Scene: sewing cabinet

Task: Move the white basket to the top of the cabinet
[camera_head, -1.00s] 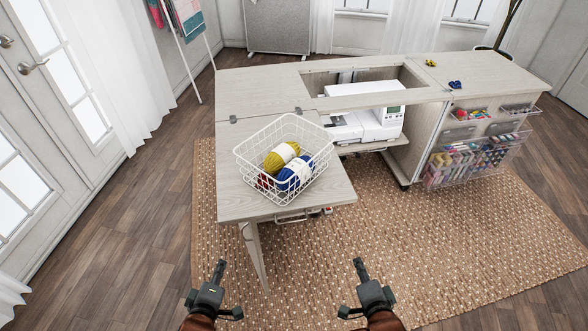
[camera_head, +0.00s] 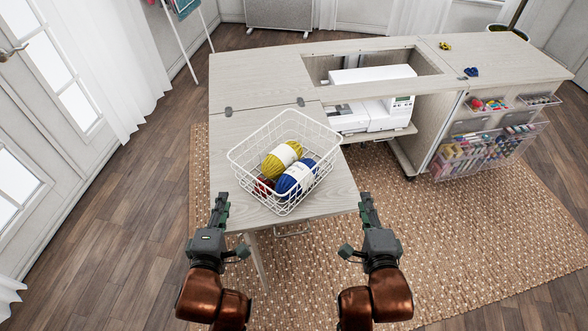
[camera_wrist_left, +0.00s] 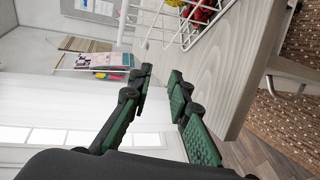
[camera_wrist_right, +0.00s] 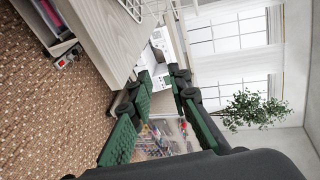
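The white wire basket (camera_head: 262,148) stands on the lowered front leaf of the cabinet (camera_head: 232,206). It holds yellow yarn (camera_head: 281,159), blue yarn (camera_head: 297,177) and something red partly hidden behind the wires. My left gripper (camera_head: 220,207) is at the leaf's front left corner, left of and apart from the basket. Its fingers are apart and empty in the left wrist view (camera_wrist_left: 160,82). My right gripper (camera_head: 367,205) is just off the leaf's front right corner, apart from the basket. Its fingers are parted with nothing between them in the right wrist view (camera_wrist_right: 163,78).
The cabinet's main top (camera_head: 260,75) lies behind the leaf and has an opening with a white sewing machine (camera_head: 370,112). Small yellow (camera_head: 445,46) and blue (camera_head: 471,72) items lie on the right part of the top. Clear bins (camera_head: 480,155) hang on the right side.

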